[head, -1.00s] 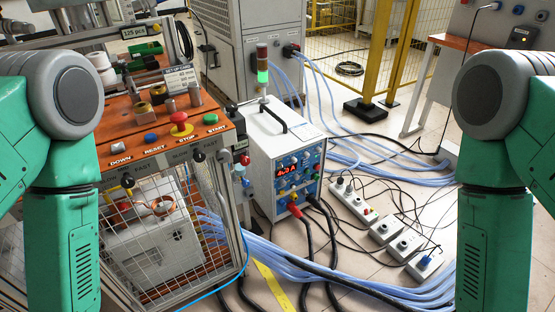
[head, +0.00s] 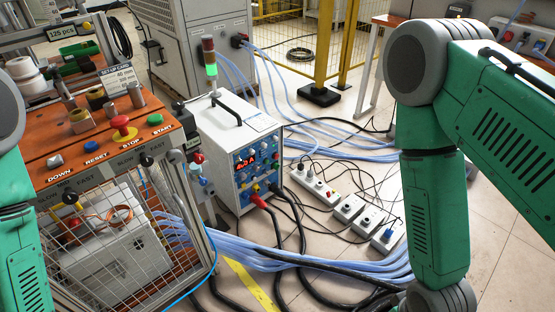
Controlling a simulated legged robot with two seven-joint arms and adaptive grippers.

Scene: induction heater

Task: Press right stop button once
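A red mushroom-shaped stop button (head: 122,128) on a yellow base stands on the orange panel (head: 44,137) at the left of the head view, above the printed word STOP. It is unobstructed and nothing touches it. A blue reset button (head: 90,147) is left of it and a green start button (head: 155,119) is right of it. My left arm shows only partly at the left edge, and its gripper is out of view. My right arm comes down at the right, well away from the panel. Its gripper is below the frame.
A wire-mesh cage (head: 122,247) stands below the panel. A white power unit (head: 232,149) with a red display is right of it. Cylinders and a set-up card (head: 118,77) stand behind the stop button. Cables, hoses and socket strips (head: 315,185) cover the floor.

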